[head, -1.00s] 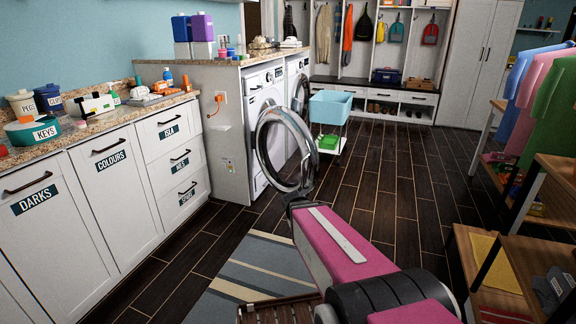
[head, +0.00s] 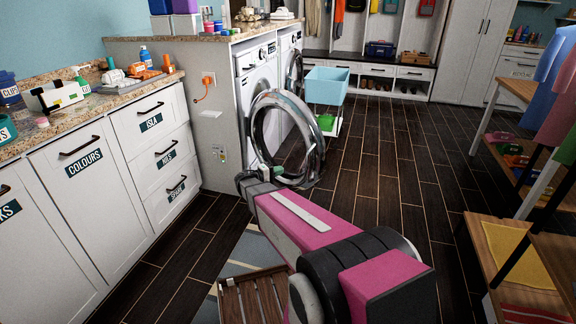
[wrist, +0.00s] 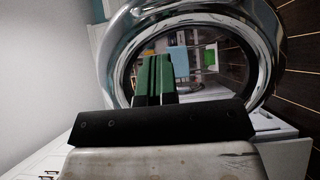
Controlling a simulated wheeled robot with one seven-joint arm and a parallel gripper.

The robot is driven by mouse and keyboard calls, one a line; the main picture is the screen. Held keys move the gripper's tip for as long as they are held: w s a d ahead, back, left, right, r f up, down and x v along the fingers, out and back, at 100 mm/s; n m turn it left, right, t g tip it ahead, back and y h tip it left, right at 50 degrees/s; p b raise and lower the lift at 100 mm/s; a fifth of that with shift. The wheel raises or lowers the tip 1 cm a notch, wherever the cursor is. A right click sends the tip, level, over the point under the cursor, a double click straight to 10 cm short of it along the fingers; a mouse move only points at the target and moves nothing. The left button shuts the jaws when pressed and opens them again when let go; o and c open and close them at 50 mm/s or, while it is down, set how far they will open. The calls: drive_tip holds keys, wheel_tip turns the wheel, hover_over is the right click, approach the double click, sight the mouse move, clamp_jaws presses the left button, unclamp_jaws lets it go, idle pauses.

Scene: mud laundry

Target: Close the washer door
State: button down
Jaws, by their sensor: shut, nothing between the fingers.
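The near white front-loading washer (head: 257,90) stands at the end of the counter in the head view. Its round chrome-rimmed door (head: 317,142) is swung wide open into the room. In the wrist view the door ring (wrist: 268,62) fills the upper part, with the room showing through its glass. My gripper (head: 278,172) is at the lower left part of the door in the head view. Its green fingers (wrist: 158,75) are together and empty, overlapping the ring's opening in the wrist view. I cannot tell whether they touch the door.
A blue basin on a cart (head: 327,87) stands beyond the open door. Drawers (head: 160,150) line the left. A wooden rack (head: 497,250) stands at right. Dark floor (head: 400,180) is clear between.

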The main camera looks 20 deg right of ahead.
drive_tip(key=x, duration=1.3)
drive_tip(key=shift+d, duration=0.2)
